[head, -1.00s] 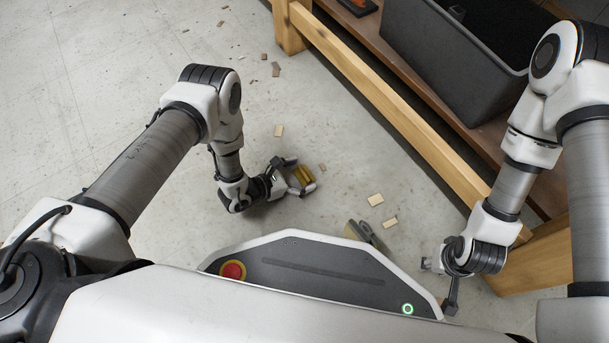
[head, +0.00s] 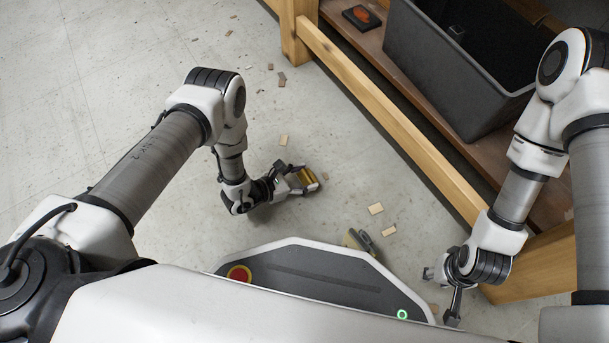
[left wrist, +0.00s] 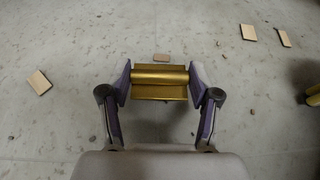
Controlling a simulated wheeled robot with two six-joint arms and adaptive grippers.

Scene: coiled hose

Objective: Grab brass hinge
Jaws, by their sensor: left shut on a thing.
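The brass hinge (left wrist: 160,80) is a gold-coloured piece with a rounded barrel across it. It sits between the two pads of my left gripper (left wrist: 158,84) in the left wrist view, with a pad against each end. In the head view the hinge (head: 303,178) shows as a small gold patch in my left gripper (head: 307,180), low over the concrete floor. Whether it touches the floor is hard to tell. My right gripper (head: 440,290) is at the lower right beside the wooden beam; its fingers are too small and partly hidden to read.
Wood chips (head: 375,208) lie scattered on the floor. A dark tool with a tan part (head: 361,240) lies by my base. A wooden bench frame (head: 400,115) runs along the right, with a grey bin (head: 455,80) and an orange-and-black item (head: 361,17) on its shelf. Open floor lies left.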

